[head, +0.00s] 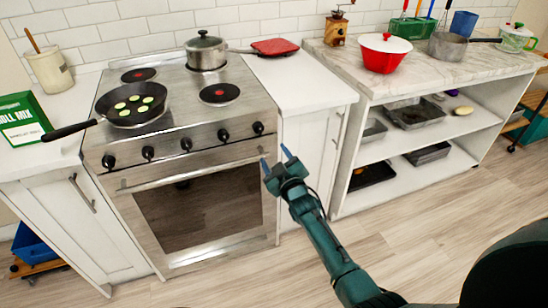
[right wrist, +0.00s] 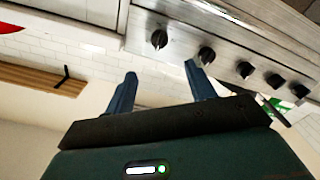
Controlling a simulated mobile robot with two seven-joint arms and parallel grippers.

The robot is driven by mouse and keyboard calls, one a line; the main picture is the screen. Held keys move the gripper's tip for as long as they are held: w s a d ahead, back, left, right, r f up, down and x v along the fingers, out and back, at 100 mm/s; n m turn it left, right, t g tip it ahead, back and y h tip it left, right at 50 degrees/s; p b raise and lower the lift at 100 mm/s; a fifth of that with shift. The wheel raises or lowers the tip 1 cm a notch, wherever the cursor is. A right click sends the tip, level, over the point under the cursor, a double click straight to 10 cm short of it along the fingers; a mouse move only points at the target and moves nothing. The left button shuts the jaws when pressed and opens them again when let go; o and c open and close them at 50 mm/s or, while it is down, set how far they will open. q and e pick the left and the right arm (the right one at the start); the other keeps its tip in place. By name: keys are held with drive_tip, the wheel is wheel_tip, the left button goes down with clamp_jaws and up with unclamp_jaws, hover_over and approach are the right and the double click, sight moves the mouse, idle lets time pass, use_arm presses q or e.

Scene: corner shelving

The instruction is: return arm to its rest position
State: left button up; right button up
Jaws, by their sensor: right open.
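My right gripper (head: 275,164) is raised in front of the stove's right side, near the oven handle, with my dark green arm reaching up from the lower right. Its two blue fingers are apart with nothing between them. In the right wrist view the open fingers (right wrist: 160,92) point toward the stove front, where black knobs show. My left gripper is not in view.
The stove (head: 190,190) carries a frying pan (head: 131,103) with green slices and a lidded pot (head: 206,52). White open shelving (head: 345,195) with trays stands at the right, with a red bowl (head: 382,56) on top. The wooden floor in front is clear.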

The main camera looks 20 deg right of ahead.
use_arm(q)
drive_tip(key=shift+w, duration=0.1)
use_arm(e)
drive_tip(key=shift+w, duration=0.1)
drive_tip(key=shift+f, duration=0.1)
drive_tip(key=s+a+f+m+g+y, duration=0.15)
drive_tip(key=s+f, duration=0.25)
drive_tip(key=s, duration=0.5)
drive_tip(key=s+f+g+h, duration=0.1)
drive_tip(key=s+f+g, duration=0.15)
drive_tip(key=s, duration=0.65)
use_arm(q)
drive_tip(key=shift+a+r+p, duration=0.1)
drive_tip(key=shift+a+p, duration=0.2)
drive_tip(key=shift+p, duration=0.4)
use_arm(e)
drive_tip(key=s+a+m+g+y, duration=0.1)
drive_tip(key=s+a, duration=0.1)
drive_tip(key=s, duration=0.6)
drive_tip(key=s+a+m+g+y, duration=0.1)
drive_tip(key=s+a+g, duration=0.1)
drive_tip(key=s, duration=0.6)
drive_tip(key=shift+a, duration=0.6)
